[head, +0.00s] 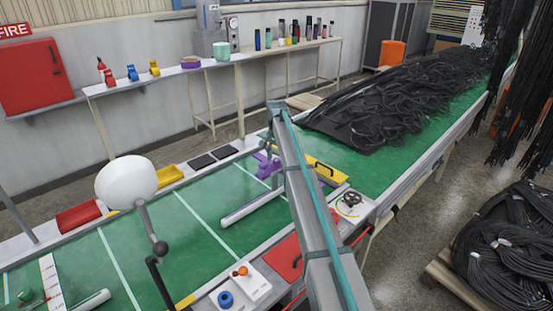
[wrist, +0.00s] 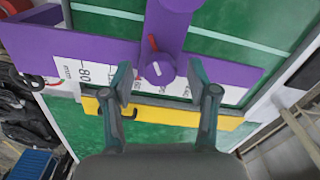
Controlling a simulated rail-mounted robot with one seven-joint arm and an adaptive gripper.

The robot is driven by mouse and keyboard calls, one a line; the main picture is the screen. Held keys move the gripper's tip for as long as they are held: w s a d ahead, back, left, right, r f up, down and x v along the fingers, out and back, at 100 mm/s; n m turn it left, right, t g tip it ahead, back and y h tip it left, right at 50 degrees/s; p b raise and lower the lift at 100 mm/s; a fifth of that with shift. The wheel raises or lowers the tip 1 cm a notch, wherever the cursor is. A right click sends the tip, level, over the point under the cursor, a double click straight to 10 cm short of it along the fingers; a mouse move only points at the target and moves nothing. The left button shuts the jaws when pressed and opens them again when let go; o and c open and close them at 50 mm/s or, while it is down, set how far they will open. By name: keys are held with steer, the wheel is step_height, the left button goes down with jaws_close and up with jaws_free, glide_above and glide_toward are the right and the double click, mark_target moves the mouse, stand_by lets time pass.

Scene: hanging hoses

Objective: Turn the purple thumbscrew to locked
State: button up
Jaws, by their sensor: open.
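The purple thumbscrew (wrist: 158,69) is a round knob with a short white line on its face, on a purple cross-shaped slider (wrist: 215,70) in the wrist view. A small red curved mark (wrist: 153,43) sits just above the knob. The white line is tilted and does not clearly point at the mark. My gripper (wrist: 161,76) is open, its two fingers on either side of the knob and apart from it. In the head view the purple slider (head: 267,165) shows partly behind my arm; the thumbscrew cannot be made out there.
A white printed scale (wrist: 75,72) runs under the slider. A yellow bar (wrist: 225,121) lies close below it. In the head view, black hoses (head: 400,100) heap behind, a white lamp (head: 126,180) stands left, and a handwheel box (head: 350,203) sits right. The green belt (head: 170,235) has free room.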

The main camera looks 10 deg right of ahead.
mark_target(277, 160)
step_height(277, 160, up, 12)
stand_by(0.5)
steer(key=shift+f, duration=0.1)
